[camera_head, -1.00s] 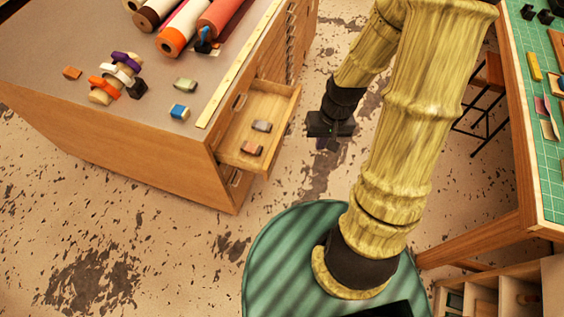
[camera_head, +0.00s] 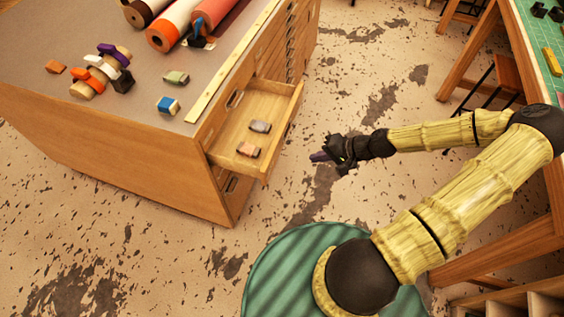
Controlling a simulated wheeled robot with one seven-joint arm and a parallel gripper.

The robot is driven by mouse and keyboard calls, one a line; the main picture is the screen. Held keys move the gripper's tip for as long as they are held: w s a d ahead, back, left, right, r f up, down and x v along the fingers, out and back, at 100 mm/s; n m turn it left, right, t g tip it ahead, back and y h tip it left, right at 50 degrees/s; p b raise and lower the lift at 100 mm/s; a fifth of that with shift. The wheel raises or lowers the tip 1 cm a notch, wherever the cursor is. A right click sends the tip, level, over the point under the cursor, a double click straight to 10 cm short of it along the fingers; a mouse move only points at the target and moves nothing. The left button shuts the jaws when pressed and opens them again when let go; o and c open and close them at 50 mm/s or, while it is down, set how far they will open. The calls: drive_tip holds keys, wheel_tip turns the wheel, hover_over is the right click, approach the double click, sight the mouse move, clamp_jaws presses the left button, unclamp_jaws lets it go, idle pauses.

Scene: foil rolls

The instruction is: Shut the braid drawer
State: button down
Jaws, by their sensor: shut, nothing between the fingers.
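The braid drawer (camera_head: 228,151) is pulled out from the near end of the wooden cabinet (camera_head: 120,150). Inside it lie a grey braid bundle (camera_head: 260,126) and a pinkish-brown one (camera_head: 248,149). My gripper (camera_head: 318,157) is shut and empty. It is in the picture just right of the drawer's front panel (camera_head: 283,135), apart from it, with its fingers pointing left toward the drawer. The outer face of the drawer front is mostly hidden from this angle.
On the cabinet top are foil rolls (camera_head: 179,20), a yellow ruler (camera_head: 232,62), several ribbon rolls (camera_head: 102,73) and small bundles. A wooden table with a green mat (camera_head: 545,50) and a stool (camera_head: 503,80) stand right. Speckled floor (camera_head: 330,75) lies open between.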

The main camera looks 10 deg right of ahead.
drive_tip(key=shift+w+a, duration=0.1)
drive_tip(key=p, duration=0.1)
approach(274, 161)
drive_tip(key=x, duration=0.5)
drive_tip(key=shift+f, duration=0.45)
drive_tip(key=shift+w+a+f, duration=0.1)
drive_tip(key=shift+w+a, duration=0.15)
drive_tip(key=shift+a, duration=0.05)
